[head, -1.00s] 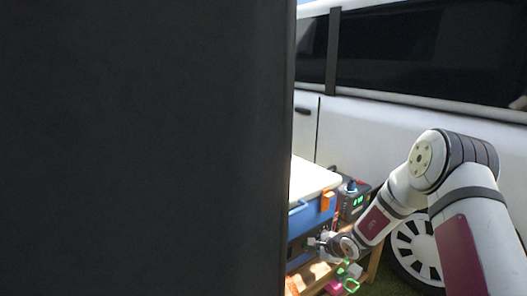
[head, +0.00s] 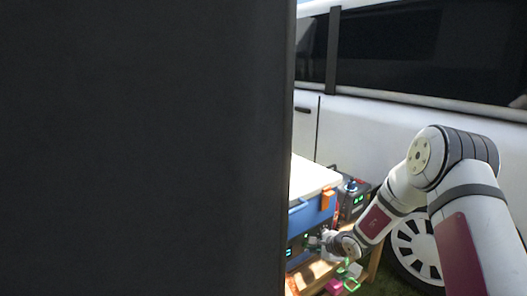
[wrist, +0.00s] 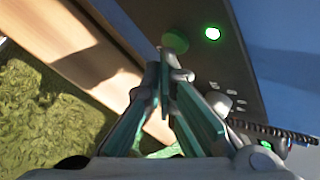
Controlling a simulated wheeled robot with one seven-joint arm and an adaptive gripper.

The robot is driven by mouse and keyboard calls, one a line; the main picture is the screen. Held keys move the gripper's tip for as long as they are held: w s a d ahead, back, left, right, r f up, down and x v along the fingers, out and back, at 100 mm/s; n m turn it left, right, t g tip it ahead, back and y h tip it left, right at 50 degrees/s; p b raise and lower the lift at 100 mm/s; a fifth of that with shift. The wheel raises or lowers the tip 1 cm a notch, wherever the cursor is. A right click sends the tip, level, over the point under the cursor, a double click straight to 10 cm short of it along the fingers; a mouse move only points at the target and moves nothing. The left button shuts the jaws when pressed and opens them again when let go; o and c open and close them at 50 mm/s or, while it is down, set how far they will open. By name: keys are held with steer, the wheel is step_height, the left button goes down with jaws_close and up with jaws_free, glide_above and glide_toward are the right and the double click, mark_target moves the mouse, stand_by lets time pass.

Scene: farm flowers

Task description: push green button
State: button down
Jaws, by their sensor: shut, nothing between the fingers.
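A blue cooler box (head: 312,217) with a white lid has a dark front panel (head: 297,255), where small green lights show. In the wrist view the panel (wrist: 225,75) carries a dull green round spot (wrist: 176,41) and a bright, glowing green-white round one (wrist: 212,33) to its right. My gripper (wrist: 166,62) is shut and empty. Its tips lie just below the dull green spot in the picture and overlap its lower edge; I cannot tell whether they touch. In the head view my gripper (head: 314,242) is small, at the panel's right part.
A wooden bench (head: 322,271) carries the cooler, a dark device (head: 354,203) with a green display, and small pink and green items (head: 351,284). A large black surface (head: 140,150) hides the left of the head view. A white van (head: 385,130) stands behind. Grass (wrist: 45,120) shows below.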

steer(key=shift+s+d, duration=0.1)
steer(key=shift+s, duration=0.1)
steer(key=shift+s, duration=0.1)
steer(key=shift+s+d+b, duration=0.75)
steer(key=shift+s+d, duration=0.15)
steer(key=shift+s, duration=0.3)
steer(key=shift+s+d+b, duration=0.7)
steer(key=shift+s+d, duration=0.2)
steer(key=shift+s, duration=0.25)
